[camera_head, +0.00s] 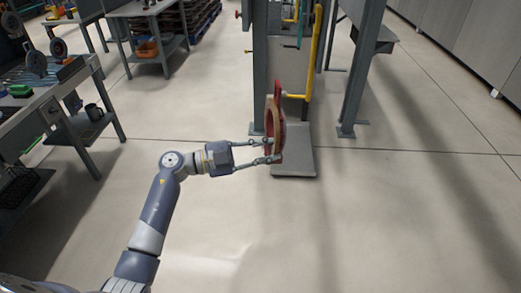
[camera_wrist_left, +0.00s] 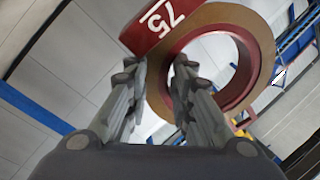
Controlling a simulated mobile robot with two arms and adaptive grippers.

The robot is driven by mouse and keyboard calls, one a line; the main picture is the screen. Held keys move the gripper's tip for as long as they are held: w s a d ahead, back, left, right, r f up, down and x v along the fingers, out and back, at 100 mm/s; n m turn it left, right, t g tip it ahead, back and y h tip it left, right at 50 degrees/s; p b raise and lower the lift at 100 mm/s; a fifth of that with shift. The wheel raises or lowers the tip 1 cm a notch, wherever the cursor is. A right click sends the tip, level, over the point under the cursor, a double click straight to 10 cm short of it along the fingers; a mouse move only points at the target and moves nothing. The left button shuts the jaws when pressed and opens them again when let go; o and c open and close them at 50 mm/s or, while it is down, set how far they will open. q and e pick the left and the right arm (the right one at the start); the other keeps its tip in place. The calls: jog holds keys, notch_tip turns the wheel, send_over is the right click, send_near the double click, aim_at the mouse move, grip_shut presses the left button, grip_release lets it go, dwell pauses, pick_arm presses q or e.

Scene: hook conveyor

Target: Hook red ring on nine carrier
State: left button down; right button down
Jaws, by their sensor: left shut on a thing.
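The red ring (camera_head: 280,118) has a red rim, a tan-brown face and a tab at its top. In the wrist view the ring (camera_wrist_left: 262,35) shows a white "75" on its red tab. My left gripper (camera_head: 272,151) is shut on the ring's lower edge and holds it upright in the air; the wrist view also shows the gripper (camera_wrist_left: 160,78). A yellow carrier (camera_head: 313,52) hangs just right of the ring, its short arm pointing left toward the ring's upper part. I cannot tell whether they touch. No number nine is readable. My right gripper is not in view.
Grey steel posts (camera_head: 362,75) flank the carrier. A low grey plate (camera_head: 297,165) lies on the floor below the ring. More carriers, yellow and green (camera_head: 300,30), hang behind. Workbenches (camera_head: 45,95) stand at the left. The floor in front is clear.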

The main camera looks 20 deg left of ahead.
pick_arm(q)
jog(key=shift+w+d+f, duration=0.2)
jog(key=shift+w+d, duration=0.05)
jog(key=shift+d, duration=0.65)
jog(key=shift+w+d+f, duration=0.15)
jog(key=shift+w+d, duration=0.15)
jog(key=shift+d, duration=0.55)
jog(key=shift+w+d+f, duration=0.2)
jog(key=shift+w+d, duration=0.05)
jog(key=shift+d, duration=0.65)
jog(key=c, duration=1.3)
grip_release()
jog(key=shift+s, duration=0.1)
jog(key=shift+f, duration=0.1)
